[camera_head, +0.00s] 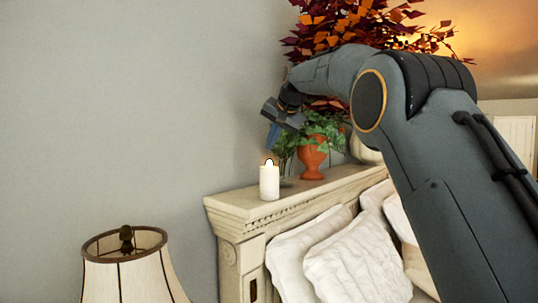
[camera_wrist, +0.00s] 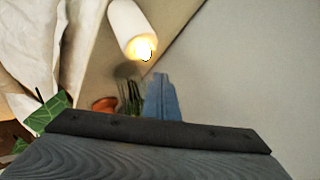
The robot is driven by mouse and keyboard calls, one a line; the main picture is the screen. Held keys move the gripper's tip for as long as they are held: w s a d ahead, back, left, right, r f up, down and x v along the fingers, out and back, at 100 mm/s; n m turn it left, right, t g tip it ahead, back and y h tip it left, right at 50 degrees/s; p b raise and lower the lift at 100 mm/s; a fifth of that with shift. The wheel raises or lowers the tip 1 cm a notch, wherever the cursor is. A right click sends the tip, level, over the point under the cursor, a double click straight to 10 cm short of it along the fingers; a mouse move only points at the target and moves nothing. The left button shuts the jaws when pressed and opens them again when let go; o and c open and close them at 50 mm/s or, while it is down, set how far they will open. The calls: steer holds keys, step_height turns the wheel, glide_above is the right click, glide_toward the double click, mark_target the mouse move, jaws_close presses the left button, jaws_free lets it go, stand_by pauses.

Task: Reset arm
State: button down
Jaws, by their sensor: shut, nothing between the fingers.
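My gripper (camera_head: 272,134) shows in the head view at the end of my bent arm, in front of the grey wall and above the headboard's ledge. Its blue fingers point down toward a lit white candle (camera_head: 269,182) on the ledge. The fingers are together with nothing between them, and they also show in the wrist view (camera_wrist: 161,100). In that view the candle (camera_wrist: 130,25) is just beyond the fingertips, apart from them as far as I can see.
The headboard (camera_head: 235,208) carries a terracotta pot (camera_head: 313,160) with a green plant. White pillows (camera_head: 355,268) lean against it. A lamp (camera_head: 130,275) stands at the lower left. Red-orange foliage (camera_head: 330,22) rises behind my arm. The grey wall (camera_head: 110,100) at left is bare.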

step_height(320, 180, up, 2)
steer(key=shift+r, duration=0.1)
steer(key=s+d+f+g+h, duration=0.1)
steer(key=s+d+f, duration=0.4)
steer(key=f, duration=0.3)
steer(key=s+d+f+n+g+h, duration=0.1)
steer(key=s+d+f, duration=0.35)
steer(key=f, duration=0.35)
steer(key=s+d+f+g+h, duration=0.1)
steer(key=s+d+f, duration=0.4)
steer(key=f, duration=0.3)
steer(key=s+d+f+n+g, duration=0.1)
steer(key=s+d+f, duration=0.2)
steer(key=s+f, duration=0.5)
steer(key=s+d+f+n+g+h, duration=0.1)
steer(key=s+d+f, duration=0.3)
steer(key=s, duration=0.8)
steer(key=s+d+f, duration=0.1)
steer(key=s+f, duration=0.6)
steer(key=s, duration=0.3)
step_height(320, 180, down, 13)
steer(key=g+b, duration=0.1)
steer(key=b, duration=1)
steer(key=shift+w+d+g, duration=0.15)
steer(key=shift+d+g, duration=0.05)
steer(key=shift+g, duration=0.2)
